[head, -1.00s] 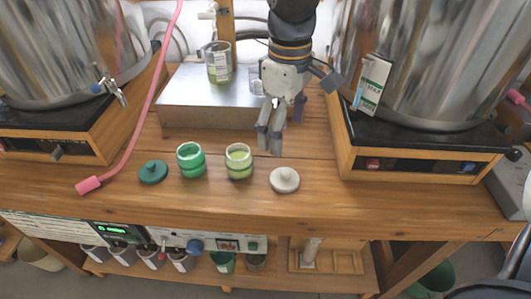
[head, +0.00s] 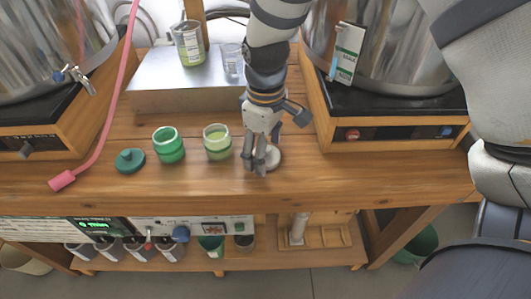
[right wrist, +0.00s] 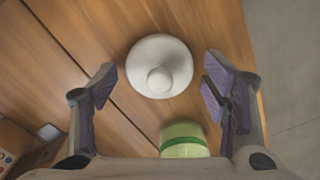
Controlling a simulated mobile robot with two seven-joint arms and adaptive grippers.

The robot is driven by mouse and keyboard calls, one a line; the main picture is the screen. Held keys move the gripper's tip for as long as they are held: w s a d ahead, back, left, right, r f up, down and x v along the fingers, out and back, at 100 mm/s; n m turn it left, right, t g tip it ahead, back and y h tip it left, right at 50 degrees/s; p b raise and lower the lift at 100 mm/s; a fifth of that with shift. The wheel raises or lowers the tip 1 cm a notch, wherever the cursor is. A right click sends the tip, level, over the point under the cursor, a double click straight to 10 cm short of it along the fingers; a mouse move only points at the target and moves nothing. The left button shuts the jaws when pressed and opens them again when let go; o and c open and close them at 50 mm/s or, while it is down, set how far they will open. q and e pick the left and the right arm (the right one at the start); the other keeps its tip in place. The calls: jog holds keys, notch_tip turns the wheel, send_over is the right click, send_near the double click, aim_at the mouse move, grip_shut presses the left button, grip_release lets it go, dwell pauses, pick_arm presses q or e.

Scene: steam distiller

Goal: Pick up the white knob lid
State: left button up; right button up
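The white knob lid (head: 275,158) lies flat on the wooden bench near its front edge, knob up. My right gripper (head: 259,163) points down over it, and its fingers hide the lid's left part in the head view. In the right wrist view the lid (right wrist: 160,66) shows whole, with its round knob facing the camera. It appears between the two spread fingertips, slightly beyond them, with clear gaps on both sides. The right gripper is open and empty. My left gripper is not in view.
An open jar with pale green contents (head: 217,143) stands just left of the gripper; it also shows in the right wrist view (right wrist: 184,141). Further left are a green jar (head: 168,146) and a green lid (head: 130,160). A wooden-framed heater base (head: 395,139) stands at right.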

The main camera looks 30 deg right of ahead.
jog(key=c, duration=0.4)
